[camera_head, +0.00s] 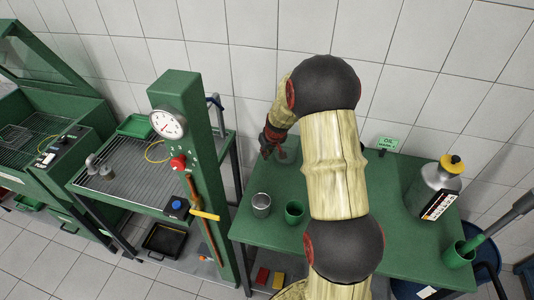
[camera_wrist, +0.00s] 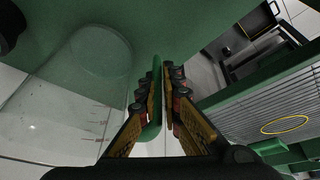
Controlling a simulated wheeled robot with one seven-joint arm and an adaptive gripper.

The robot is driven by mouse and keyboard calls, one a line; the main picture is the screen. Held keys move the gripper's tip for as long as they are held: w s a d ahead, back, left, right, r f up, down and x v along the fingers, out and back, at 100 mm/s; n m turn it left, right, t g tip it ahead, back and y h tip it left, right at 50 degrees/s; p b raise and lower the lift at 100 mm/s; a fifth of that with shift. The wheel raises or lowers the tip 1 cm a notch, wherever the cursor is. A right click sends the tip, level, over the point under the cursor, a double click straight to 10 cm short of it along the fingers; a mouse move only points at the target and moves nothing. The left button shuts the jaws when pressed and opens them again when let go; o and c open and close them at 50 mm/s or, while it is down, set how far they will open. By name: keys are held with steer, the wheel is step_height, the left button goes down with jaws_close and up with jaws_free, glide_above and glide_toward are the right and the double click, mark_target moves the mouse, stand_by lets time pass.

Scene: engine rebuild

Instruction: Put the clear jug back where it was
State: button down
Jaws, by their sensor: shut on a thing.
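The clear jug (camera_wrist: 80,95) is see-through, with red marks on its side, and fills the left of the wrist view. Its green handle (camera_wrist: 156,105) is between the fingers of my gripper (camera_wrist: 163,85), which is shut on it. In the head view my gripper (camera_head: 268,149) is at the back left corner of the green table (camera_head: 335,245). The jug (camera_head: 287,154) shows there only faintly beside the fingers, partly behind my arm. I cannot tell whether its base touches the table.
A grey metal cup (camera_head: 261,204) and a green cup (camera_head: 294,212) stand near the table's left front. A sign (camera_head: 388,142) is at the back. A large silver bottle (camera_head: 428,187) and another green container (camera_head: 457,256) are at the right. A green gauge column (camera_head: 190,130) rises left of the table.

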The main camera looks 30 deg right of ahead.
steer(key=c, duration=2)
jaws_free()
steer(key=shift+r+p, duration=0.3)
steer(key=p+v, duration=0.2)
steer(key=v, duration=1)
steer(key=s+a+r, duration=1.1)
steer(key=a+r, duration=0.3)
steer(key=a, duration=0.1)
steer(key=shift+n+t+y, duration=0.5)
steer(key=shift+n+t, duration=0.1)
steer(key=s+a+r, duration=0.1)
steer(key=s+a, duration=0.2)
steer(key=s, duration=0.3)
steer(key=s+a+r, duration=0.1)
steer(key=s+a, duration=0.2)
steer(key=s, duration=0.3)
steer(key=s+a+r, duration=0.2)
steer(key=s+a, duration=0.1)
steer(key=s, duration=0.3)
steer(key=shift+s+a, duration=0.1)
steer(key=shift+s, duration=0.3)
